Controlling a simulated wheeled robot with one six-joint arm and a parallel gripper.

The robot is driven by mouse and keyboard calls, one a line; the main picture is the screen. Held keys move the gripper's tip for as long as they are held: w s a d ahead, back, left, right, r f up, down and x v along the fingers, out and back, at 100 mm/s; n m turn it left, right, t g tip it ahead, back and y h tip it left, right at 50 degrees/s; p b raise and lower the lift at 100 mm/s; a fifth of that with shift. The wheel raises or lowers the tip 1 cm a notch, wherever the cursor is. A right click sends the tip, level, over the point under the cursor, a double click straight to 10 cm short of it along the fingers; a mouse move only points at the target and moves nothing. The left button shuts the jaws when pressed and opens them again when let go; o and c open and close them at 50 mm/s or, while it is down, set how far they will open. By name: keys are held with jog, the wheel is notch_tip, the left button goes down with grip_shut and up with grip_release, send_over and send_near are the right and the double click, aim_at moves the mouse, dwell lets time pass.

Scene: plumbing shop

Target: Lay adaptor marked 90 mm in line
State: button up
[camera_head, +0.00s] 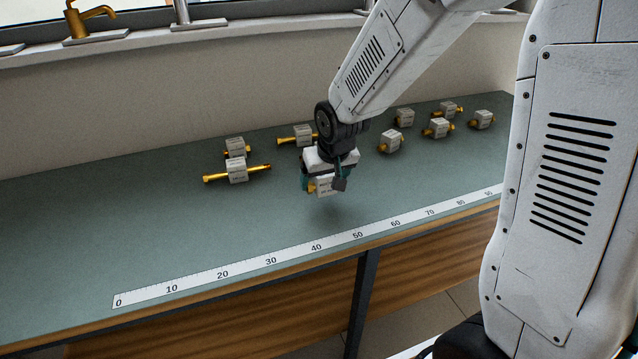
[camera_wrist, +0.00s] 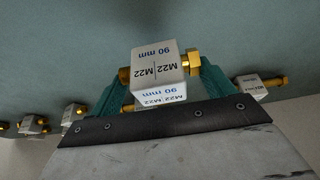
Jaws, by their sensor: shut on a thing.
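My gripper (camera_head: 322,186) is shut on an adaptor with a white block marked "M22 M22" and "90 mm" (camera_wrist: 158,70) and brass ends. In the head view the held adaptor (camera_head: 326,187) is above the green bench, with a shadow on the bench below it. In the wrist view the green fingers of my gripper (camera_wrist: 160,85) sit on either side of the white block. A ruler strip (camera_head: 250,266) marked from 0 to past 80 lies along the front of the bench, nearer the front edge than the held adaptor.
Other adaptors with white blocks stand at the back of the bench (camera_head: 130,230): a long brass one (camera_head: 237,170) on the left and several on the right, including one at the right end (camera_head: 482,120). The bench along the ruler is clear. A brass tap (camera_head: 88,20) stands on the sill behind.

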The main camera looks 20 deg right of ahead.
aim_at(323, 188)
jog(key=shift+s+x, duration=0.15)
jog(key=shift+x, duration=0.75)
jog(key=shift+s+x, duration=0.15)
jog(key=shift+x, duration=0.75)
jog(key=shift+a+f, duration=0.1)
jog(key=shift+f, duration=0.15)
jog(key=o, duration=1)
jog(key=shift+c, duration=0.2)
jog(key=v, duration=1.1)
jog(key=s+d+r+g, duration=0.1)
jog(key=s+r, duration=0.3)
jog(key=s, duration=0.9)
jog(key=s+d+r+g, duration=0.2)
jog(key=s+r, duration=0.3)
jog(key=s, duration=0.7)
jog(key=shift+s+d+r, duration=0.2)
jog(key=shift+s, duration=0.2)
